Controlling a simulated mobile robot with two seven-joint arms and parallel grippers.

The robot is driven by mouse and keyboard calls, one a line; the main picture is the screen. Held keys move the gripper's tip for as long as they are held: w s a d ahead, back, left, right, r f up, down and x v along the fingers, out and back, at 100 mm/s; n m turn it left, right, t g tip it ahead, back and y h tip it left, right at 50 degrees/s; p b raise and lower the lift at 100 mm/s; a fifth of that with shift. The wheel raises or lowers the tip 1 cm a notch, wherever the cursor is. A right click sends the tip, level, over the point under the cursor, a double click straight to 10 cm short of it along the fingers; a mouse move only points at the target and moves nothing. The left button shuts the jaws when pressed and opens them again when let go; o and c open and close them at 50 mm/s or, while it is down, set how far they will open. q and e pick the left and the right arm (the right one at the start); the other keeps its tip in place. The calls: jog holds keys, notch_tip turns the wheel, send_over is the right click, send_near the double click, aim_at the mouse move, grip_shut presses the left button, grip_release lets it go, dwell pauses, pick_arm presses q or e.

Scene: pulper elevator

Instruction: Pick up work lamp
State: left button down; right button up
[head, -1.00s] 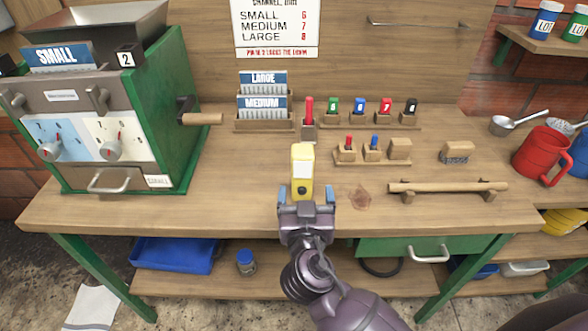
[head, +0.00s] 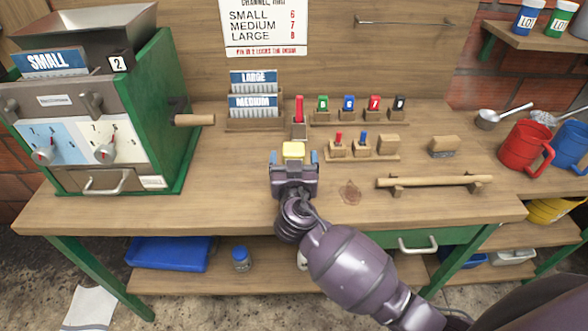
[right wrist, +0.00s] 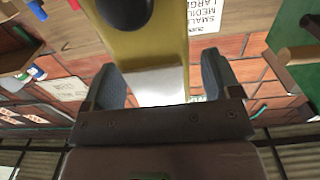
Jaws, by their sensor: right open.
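The work lamp (head: 293,149) is a small yellow block on the workbench, near its front middle. In the head view only its top shows; my right gripper hides the rest. My right gripper (head: 293,160) is open, with its blue fingertips on either side of the lamp. In the right wrist view the yellow lamp (right wrist: 150,45) stands large between the open fingers, with a pale panel and a dark round knob on it. I cannot tell whether the fingers touch it. My left gripper is not in view.
A green machine (head: 170,110) stands at the left of the bench. Behind the lamp are card holders (head: 253,124) and a red marker (head: 299,112). A wooden bar on rests (head: 435,181) lies to the right. Red (head: 522,146) and blue mugs are at far right.

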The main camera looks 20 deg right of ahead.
jog(key=shift+w+d, duration=0.2)
jog(key=shift+w, duration=0.3)
jog(key=c, duration=1.1)
